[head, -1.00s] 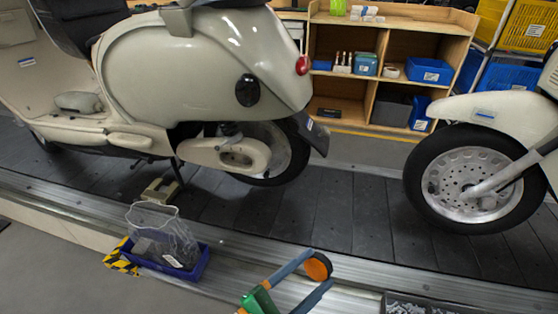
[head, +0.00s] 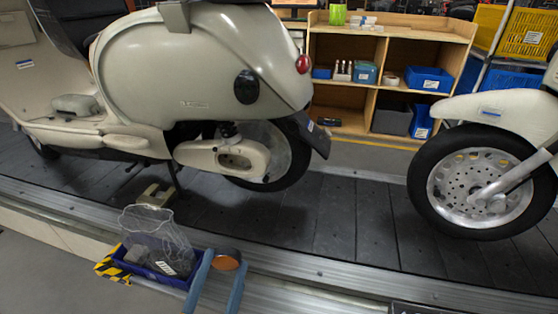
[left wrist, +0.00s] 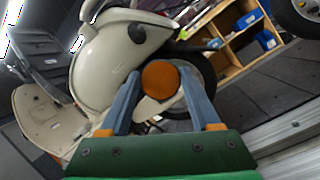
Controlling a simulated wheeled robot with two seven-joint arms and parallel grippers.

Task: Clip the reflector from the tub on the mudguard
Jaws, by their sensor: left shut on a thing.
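An orange round reflector (head: 227,260) is held between the blue fingers of my left gripper (head: 215,268), low in the head view. It also shows in the left wrist view (left wrist: 160,79), with a finger on each side. The dark mudguard (head: 308,132) hangs behind the rear wheel of the cream scooter (head: 190,75), above and to the right of my left gripper and apart from it. The blue tub (head: 127,262) with a clear plastic bag stands just left of the gripper, partly hidden by the fingers. My right gripper is not in view.
A second scooter's front wheel (head: 480,182) stands at the right on the slat conveyor (head: 345,212). A wooden shelf (head: 395,40) with blue bins is behind. The conveyor between the two scooters is clear.

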